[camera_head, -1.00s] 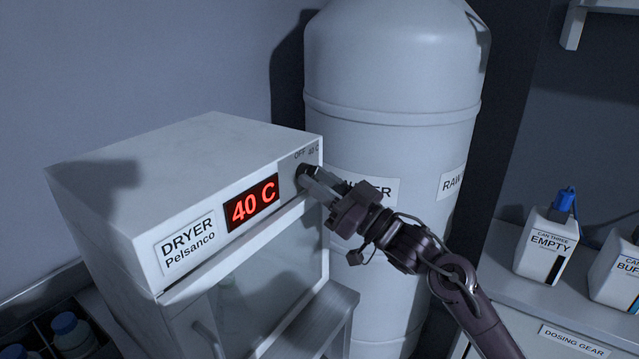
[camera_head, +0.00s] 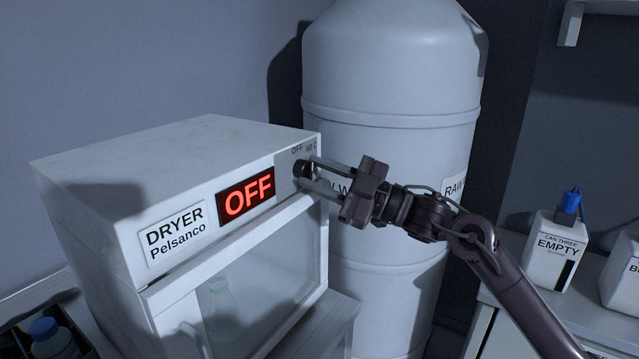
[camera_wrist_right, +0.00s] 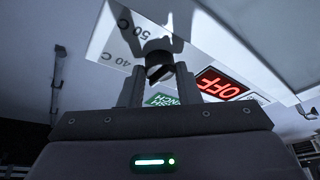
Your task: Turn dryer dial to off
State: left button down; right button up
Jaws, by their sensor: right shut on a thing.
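The white dryer (camera_head: 110,170) stands at the left, labelled "DRYER Pelsanco". Its red display (camera_head: 246,197) reads OFF, and the display also shows in the right wrist view (camera_wrist_right: 221,84). The dark dial (camera_head: 301,169) is on the dryer's front panel, right of the display, below small OFF and 40 C marks. My right gripper (camera_head: 307,173) is shut on the dial, one finger on either side. In the right wrist view the dial (camera_wrist_right: 158,66) sits between the fingertips, partly hidden by them. My left gripper is out of view.
A large white tank (camera_head: 390,80) stands close behind my right gripper. A can labelled EMPTY (camera_head: 553,252) with a blue top stands on the right counter. A blue-capped bottle (camera_head: 47,338) is at the lower left. The dryer's glass door (camera_head: 265,265) is below the dial.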

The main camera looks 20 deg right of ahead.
jog(key=shift+n, duration=0.7)
jog(key=o, duration=1)
jog(key=shift+g, duration=0.4)
jog(key=b+v, duration=0.3)
jog(key=v, duration=0.5)
